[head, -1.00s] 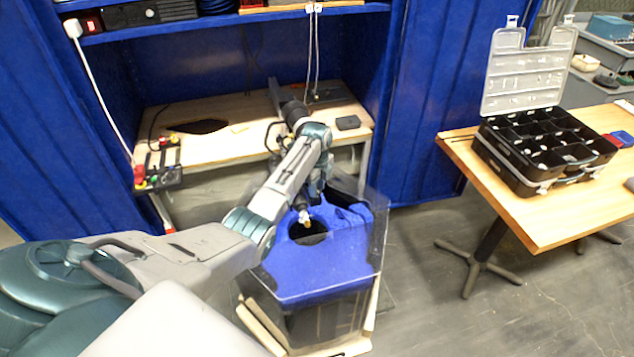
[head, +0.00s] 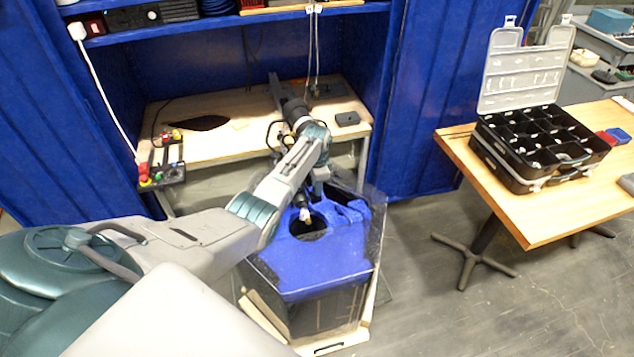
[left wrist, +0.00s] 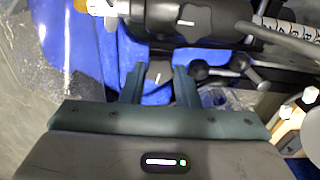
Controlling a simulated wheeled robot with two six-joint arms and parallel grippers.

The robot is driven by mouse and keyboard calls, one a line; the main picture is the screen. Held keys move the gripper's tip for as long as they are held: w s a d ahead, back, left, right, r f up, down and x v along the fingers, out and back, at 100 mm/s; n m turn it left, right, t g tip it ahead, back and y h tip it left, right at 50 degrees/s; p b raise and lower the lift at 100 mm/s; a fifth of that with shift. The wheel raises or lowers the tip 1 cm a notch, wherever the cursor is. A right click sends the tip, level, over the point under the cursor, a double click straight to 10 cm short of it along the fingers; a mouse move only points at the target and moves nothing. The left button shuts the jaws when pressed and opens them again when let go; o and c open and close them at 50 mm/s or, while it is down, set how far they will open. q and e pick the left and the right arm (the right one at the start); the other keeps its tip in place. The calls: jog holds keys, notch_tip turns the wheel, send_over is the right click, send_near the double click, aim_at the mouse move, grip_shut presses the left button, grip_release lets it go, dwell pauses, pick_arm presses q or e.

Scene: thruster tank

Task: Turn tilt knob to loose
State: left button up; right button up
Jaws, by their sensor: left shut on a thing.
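The tilt knob (left wrist: 158,73) is a small black knob with a white line, in the left wrist view. My left gripper (left wrist: 157,84) is shut on it, one finger at each side. The white line on the knob runs nearly straight up, leaning slightly right. Above it is a larger black part (left wrist: 186,20) with a white mark. In the head view my left arm reaches over the blue-topped tank (head: 320,265), and its wrist hides the knob and most of the gripper. My right gripper is not in view.
Black levers (left wrist: 222,70) and a grey cable lie close to the right of the gripper. A workbench (head: 235,150) with a control box (head: 163,175) stands behind the tank. At right, a table (head: 530,225) holds an open black organizer case (head: 540,150).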

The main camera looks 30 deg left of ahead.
pick_arm(q)
jog(key=n+p, duration=0.1)
jog(key=n, duration=0.3)
jog(key=shift+r, duration=0.1)
jog(key=shift+n+p, duration=0.5)
jog(key=shift+n, duration=1.6)
jog(key=o, duration=1)
